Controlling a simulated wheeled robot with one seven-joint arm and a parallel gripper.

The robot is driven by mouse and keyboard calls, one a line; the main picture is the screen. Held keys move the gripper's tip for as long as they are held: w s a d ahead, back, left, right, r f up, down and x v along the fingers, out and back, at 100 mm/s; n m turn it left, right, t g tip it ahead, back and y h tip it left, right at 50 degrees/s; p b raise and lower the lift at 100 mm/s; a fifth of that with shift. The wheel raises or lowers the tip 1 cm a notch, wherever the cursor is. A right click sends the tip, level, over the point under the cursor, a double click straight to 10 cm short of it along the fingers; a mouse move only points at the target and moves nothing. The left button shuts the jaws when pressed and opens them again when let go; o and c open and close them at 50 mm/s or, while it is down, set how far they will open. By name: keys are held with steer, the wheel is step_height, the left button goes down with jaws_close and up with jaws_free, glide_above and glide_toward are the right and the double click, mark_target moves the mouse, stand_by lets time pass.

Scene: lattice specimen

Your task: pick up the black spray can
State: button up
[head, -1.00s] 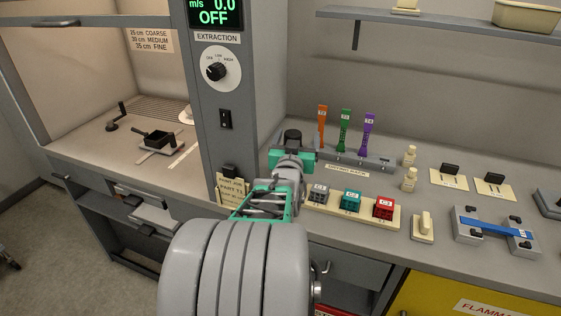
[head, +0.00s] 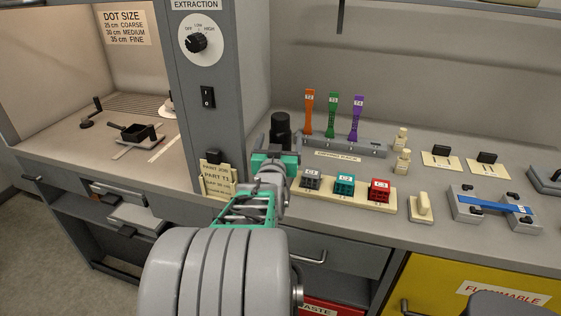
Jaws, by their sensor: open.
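The black spray can (head: 281,128) stands upright on the bench, left of the orange, green and purple strips. Its lower part is hidden behind my gripper (head: 279,146). My gripper is open, its fingers pointing away from the camera toward the can, with one finger seen on each side of it. Whether the fingers touch the can or how far they reach around it cannot be told.
The drying rack (head: 345,146) holding the strips is close on the right of the can. A cream tray (head: 328,198) with grey, teal and red cubes lies in front of it. The grey extraction column (head: 212,125) stands to the left.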

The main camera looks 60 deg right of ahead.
steer(key=w+d+f, duration=0.1)
steer(key=d, duration=0.1)
steer(key=w+d+f, duration=0.1)
steer(key=d, duration=0.2)
steer(key=w+d, duration=0.1)
steer(key=d, duration=0.1)
steer(key=shift+d+f, duration=0.2)
steer(key=shift+f, duration=0.2)
steer(key=shift+a, duration=0.1)
steer(key=c, duration=1.8)
steer(key=shift+r, duration=0.1)
jaws_close()
step_height(320, 180, up, 13)
steer(key=shift+r, duration=0.1)
